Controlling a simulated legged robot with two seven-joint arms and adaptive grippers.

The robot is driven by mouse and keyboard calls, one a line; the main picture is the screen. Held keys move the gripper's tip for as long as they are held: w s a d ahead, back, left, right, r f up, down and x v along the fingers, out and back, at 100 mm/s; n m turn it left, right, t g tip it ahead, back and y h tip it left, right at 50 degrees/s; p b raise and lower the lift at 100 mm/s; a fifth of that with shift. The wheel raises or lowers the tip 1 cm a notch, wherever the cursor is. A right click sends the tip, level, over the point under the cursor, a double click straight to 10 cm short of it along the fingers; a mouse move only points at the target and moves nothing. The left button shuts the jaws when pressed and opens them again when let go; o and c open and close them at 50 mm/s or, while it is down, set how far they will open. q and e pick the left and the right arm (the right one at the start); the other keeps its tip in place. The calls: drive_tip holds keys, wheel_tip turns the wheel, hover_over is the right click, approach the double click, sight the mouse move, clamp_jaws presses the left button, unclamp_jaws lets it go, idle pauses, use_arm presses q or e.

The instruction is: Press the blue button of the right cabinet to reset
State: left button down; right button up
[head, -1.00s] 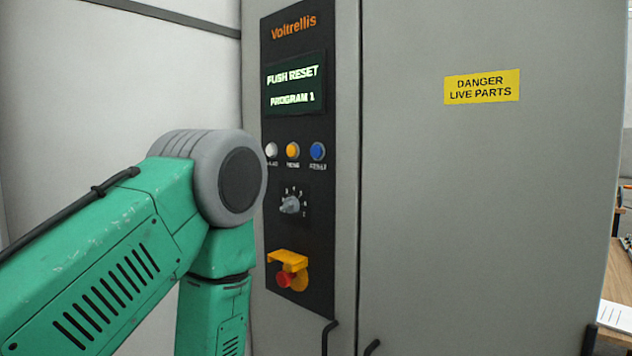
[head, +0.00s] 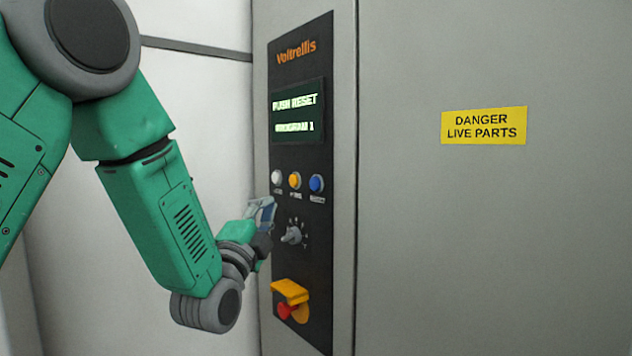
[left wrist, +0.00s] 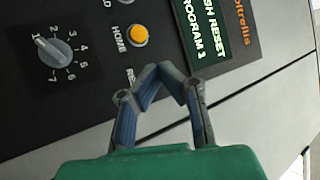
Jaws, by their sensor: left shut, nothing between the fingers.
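The blue button (head: 316,184) is the rightmost of three buttons on the dark control panel (head: 287,262) of the grey cabinet (head: 430,230). The panel's display (head: 298,110) reads "PUSH RESET" and "PROGRAM 1". My left gripper (head: 266,206) is shut and empty. In the head view it is left of and a little below the blue button, near the panel's left edge. In the left wrist view the gripper's closed fingers (left wrist: 160,72) cover the place beside the partly visible "RES" label, and the blue button is hidden. My right gripper is not in view.
A white button (head: 277,177) and an orange button (head: 295,180) sit left of the blue one. Below are a rotary knob (head: 292,235) and a red emergency stop (head: 286,311) under a yellow guard (head: 290,291). A yellow danger sign (head: 484,125) is on the cabinet door.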

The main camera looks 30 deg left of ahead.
sight(315, 184)
use_arm(q)
drive_tip(key=r, duration=0.3)
drive_tip(key=shift+s+a+t+y, duration=0.15)
drive_tip(key=shift+s+t+y, duration=0.15)
drive_tip(key=shift+s+y, duration=0.1)
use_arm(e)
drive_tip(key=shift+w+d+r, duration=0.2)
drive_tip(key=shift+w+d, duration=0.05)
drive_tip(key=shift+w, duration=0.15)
use_arm(q)
drive_tip(key=shift+a, duration=0.1)
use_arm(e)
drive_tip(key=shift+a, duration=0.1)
use_arm(q)
drive_tip(key=shift+w+d+p, duration=0.15)
drive_tip(key=shift+w+d, duration=0.4)
drive_tip(key=shift+w, duration=0.85)
drive_tip(key=shift+w+d+p, duration=0.1)
drive_tip(key=shift+w+d, duration=0.45)
drive_tip(key=shift+w, duration=0.8)
drive_tip(key=shift+w+d+p, duration=0.15)
drive_tip(key=shift+w+d, duration=0.4)
drive_tip(key=shift+w, duration=0.85)
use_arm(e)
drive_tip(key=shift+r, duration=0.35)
